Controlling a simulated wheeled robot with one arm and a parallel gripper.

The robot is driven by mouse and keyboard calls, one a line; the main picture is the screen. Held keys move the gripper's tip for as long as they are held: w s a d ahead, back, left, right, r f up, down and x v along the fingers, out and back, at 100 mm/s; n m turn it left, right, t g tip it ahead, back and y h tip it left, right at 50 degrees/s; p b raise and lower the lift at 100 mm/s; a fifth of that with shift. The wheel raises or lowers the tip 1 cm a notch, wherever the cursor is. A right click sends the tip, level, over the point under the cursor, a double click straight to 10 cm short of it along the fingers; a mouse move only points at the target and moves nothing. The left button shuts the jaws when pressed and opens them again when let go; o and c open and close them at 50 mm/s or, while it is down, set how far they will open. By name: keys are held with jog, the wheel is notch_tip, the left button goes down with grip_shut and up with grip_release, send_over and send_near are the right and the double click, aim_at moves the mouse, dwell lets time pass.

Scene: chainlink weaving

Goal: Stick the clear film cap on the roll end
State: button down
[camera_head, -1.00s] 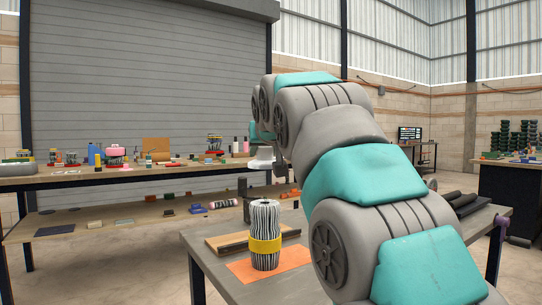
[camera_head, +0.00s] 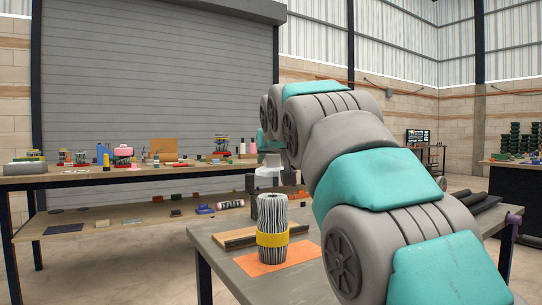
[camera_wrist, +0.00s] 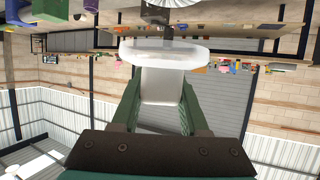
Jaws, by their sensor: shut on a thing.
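The roll (camera_head: 272,215) is an upright bundle of black-and-white striped strands with a yellow band (camera_head: 272,240) around its middle. It stands on an orange sheet on the near table. My gripper (camera_wrist: 160,95) is shut on the cap (camera_wrist: 163,55), a whitish, see-through piece with a wide rim and a narrower stem between the green fingers. In the head view the pale cap (camera_head: 267,172) shows just above the roll's upper end. I cannot tell whether they touch. My arm hides part of the table to the right.
The orange sheet (camera_head: 252,266) and a wooden board with a dark strip (camera_head: 240,240) lie on the grey table. Dark rods (camera_head: 478,203) lie at its right. A long bench (camera_head: 80,178) with many small items stands behind, before a roller shutter.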

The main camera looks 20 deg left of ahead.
aim_at(271, 194)
jog(key=shift+f+b, duration=1.5)
jog(key=shift+f, duration=1)
jog(key=shift+f, duration=0.1)
jog(key=shift+c, duration=1.7)
grip_release()
jog(key=shift+s, duration=0.1)
jog(key=v, duration=0.7)
jog(key=shift+s+r+b, duration=0.2)
jog(key=shift+b, duration=0.1)
jog(key=shift+d, duration=0.15)
